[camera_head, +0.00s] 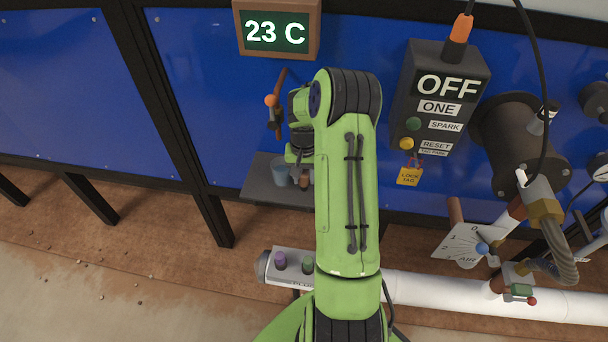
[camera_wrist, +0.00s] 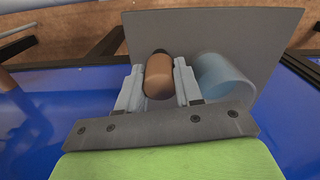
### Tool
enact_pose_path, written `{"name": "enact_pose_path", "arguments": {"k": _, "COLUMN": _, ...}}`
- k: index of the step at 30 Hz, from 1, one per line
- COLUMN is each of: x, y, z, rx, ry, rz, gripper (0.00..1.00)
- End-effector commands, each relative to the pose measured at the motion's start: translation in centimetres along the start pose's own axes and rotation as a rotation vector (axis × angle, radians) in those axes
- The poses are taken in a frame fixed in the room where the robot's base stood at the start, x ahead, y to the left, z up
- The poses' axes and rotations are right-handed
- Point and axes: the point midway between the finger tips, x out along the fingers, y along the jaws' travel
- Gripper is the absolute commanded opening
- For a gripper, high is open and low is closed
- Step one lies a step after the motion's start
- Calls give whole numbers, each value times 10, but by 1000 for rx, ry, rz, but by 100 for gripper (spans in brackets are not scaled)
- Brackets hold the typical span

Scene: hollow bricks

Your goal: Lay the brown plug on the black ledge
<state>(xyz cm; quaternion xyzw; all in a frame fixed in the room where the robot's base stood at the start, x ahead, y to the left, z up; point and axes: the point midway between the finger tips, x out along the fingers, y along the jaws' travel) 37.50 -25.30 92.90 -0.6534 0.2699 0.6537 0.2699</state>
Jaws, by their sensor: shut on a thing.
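The brown plug (camera_wrist: 158,78) is between the two fingers of my gripper (camera_wrist: 159,66) in the wrist view, and the fingers are shut on it. Its rounded brown end faces the camera and its far end is dark. In the head view the plug (camera_head: 304,181) shows small below my wrist, partly hidden by my arm. The black ledge (camera_head: 262,188) juts from the blue panel there. It also fills the space behind the plug in the wrist view (camera_wrist: 215,25). I cannot tell whether the plug touches the ledge.
A light blue cup (camera_head: 280,172) stands on the ledge, close beside my gripper on the right in the wrist view (camera_wrist: 222,80). An orange-knobbed lever (camera_head: 271,100) is on the panel above. A plate with purple and green plugs (camera_head: 292,263) sits below on the white pipe.

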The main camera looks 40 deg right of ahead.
Motion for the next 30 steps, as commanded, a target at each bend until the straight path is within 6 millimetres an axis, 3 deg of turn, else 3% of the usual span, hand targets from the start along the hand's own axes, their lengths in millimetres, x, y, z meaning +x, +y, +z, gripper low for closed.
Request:
{"name": "enact_pose_path", "arguments": {"k": 3, "x": 4, "y": 0, "z": 0, "rx": -1, "ry": 0, "rz": 0, "gripper": 6}}
{"name": "enact_pose_path", "arguments": {"k": 4, "x": 5, "y": 0, "z": 0, "rx": -1, "ry": 0, "rz": 0, "gripper": 37}}
{"name": "enact_pose_path", "arguments": {"k": 6, "x": 4, "y": 0, "z": 0, "rx": -1, "ry": 0, "rz": 0, "gripper": 46}}
{"name": "enact_pose_path", "arguments": {"k": 14, "x": 2, "y": 0, "z": 0, "rx": -1, "ry": 0, "rz": 0, "gripper": 46}}
{"name": "enact_pose_path", "arguments": {"k": 17, "x": -7, "y": 0, "z": 0, "rx": 0, "ry": 3, "rz": 0, "gripper": 46}}
{"name": "enact_pose_path", "arguments": {"k": 27, "x": -94, "y": 0, "z": -1, "rx": 0, "ry": 6, "rz": 0, "gripper": 46}}
{"name": "enact_pose_path", "arguments": {"k": 30, "x": -111, "y": 0, "z": -1, "rx": 0, "ry": 4, "rz": 0, "gripper": 46}}
